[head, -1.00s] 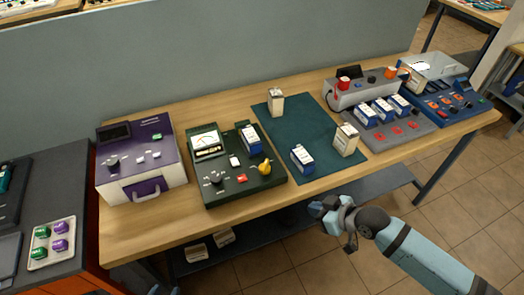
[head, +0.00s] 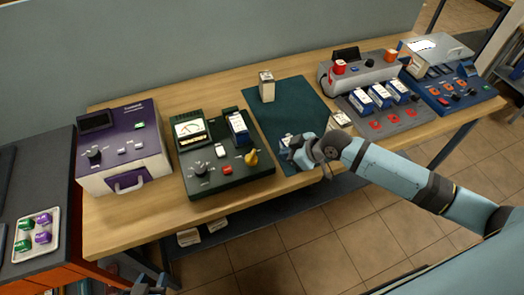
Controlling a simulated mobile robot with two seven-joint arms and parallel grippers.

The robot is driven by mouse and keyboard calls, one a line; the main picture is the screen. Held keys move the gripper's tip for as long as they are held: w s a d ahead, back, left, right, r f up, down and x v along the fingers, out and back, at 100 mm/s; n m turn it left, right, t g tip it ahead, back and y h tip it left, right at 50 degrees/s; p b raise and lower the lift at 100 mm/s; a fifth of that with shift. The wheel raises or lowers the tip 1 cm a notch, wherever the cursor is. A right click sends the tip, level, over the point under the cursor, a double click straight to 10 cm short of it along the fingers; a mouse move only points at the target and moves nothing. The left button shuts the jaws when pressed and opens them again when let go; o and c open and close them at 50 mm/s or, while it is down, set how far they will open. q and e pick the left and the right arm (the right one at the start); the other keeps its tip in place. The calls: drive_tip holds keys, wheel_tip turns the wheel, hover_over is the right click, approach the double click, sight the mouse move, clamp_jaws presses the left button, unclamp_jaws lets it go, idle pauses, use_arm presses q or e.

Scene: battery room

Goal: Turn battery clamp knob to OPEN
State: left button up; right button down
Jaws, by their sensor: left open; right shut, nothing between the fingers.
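The dark green tester (head: 228,178) stands on the wooden bench, with a meter, a blue and white battery (head: 238,128) in its slot and a yellow knob (head: 252,157) at its right front. The knob's markings are too small to read. My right gripper (head: 285,150) is shut and empty, to the right of the yellow knob and apart from it, over the front of the teal mat. It largely hides a blue and white battery there. My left gripper (head: 150,286) is open at the bottom edge, below the bench front, only partly in view.
A purple and white device (head: 125,150) stands left of the tester. A pale battery (head: 267,87) stands on the teal mat (head: 290,98). A grey charger (head: 385,118) with batteries and a blue device (head: 445,88) stand at the right. A grey wall rises behind.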

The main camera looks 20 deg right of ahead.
sight(256, 155)
drive_tip(key=x, duration=0.4)
drive_tip(key=shift+r, duration=0.1)
drive_tip(key=shift+w+a+f+p, duration=0.2)
drive_tip(key=shift+w+a+p, duration=0.25)
drive_tip(key=shift+w+a, duration=0.35)
drive_tip(key=shift+w+a+f+p, duration=0.15)
drive_tip(key=shift+w+a+p, duration=0.25)
drive_tip(key=shift+w+a, duration=0.4)
drive_tip(key=shift+b, duration=0.35)
drive_tip(key=shift+w+n+g, duration=0.1)
drive_tip(key=shift+n+g, duration=0.2)
drive_tip(key=shift+n, duration=0.1)
